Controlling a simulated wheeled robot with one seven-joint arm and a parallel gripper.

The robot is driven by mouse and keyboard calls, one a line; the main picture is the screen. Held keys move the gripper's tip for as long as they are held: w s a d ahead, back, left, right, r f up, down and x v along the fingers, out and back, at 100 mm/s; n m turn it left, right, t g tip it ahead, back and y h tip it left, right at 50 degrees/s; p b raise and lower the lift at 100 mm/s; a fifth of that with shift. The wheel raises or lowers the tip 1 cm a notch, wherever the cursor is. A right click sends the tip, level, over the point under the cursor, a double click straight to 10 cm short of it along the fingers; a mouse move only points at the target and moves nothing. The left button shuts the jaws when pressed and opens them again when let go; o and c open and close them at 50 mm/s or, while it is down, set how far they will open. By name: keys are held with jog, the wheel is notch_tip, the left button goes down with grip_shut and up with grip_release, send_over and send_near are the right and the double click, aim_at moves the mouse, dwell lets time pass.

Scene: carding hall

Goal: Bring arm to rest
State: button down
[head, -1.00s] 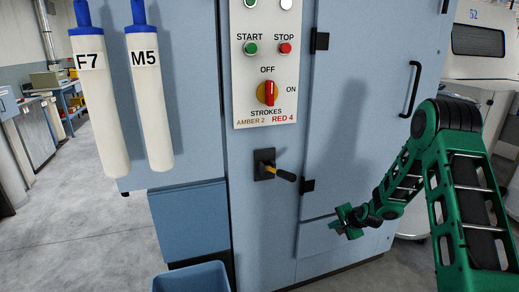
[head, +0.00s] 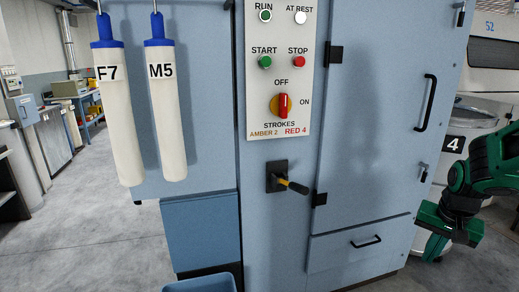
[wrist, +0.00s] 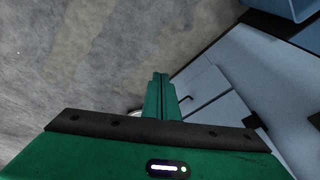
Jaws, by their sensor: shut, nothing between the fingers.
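My green arm is folded in at the right edge of the head view, with my gripper (head: 432,248) low beside the blue machine cabinet (head: 365,130). In the wrist view my gripper (wrist: 160,78) has its two green fingers together, with nothing between them. The fingers are over the grey floor (wrist: 90,60), apart from the cabinet, whose side shows at the right of that view.
A control panel (head: 264,100) has several lamps and buttons, and a red selector knob (head: 283,104) standing upright towards OFF. Below it a lever (head: 291,186) juts out. Two white cylinders (head: 119,120) hang at left. A blue bin (head: 205,283) stands below. The left floor is clear.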

jog(key=s+a+r+g, duration=0.1)
jog(key=s+r, duration=0.1)
jog(key=s, duration=0.8)
jog(key=s+a+r+n+g+y, duration=0.1)
jog(key=s+a+r, duration=0.1)
jog(key=s, duration=0.9)
jog(key=shift+s+a+r, duration=0.15)
jog(key=shift+s, duration=0.15)
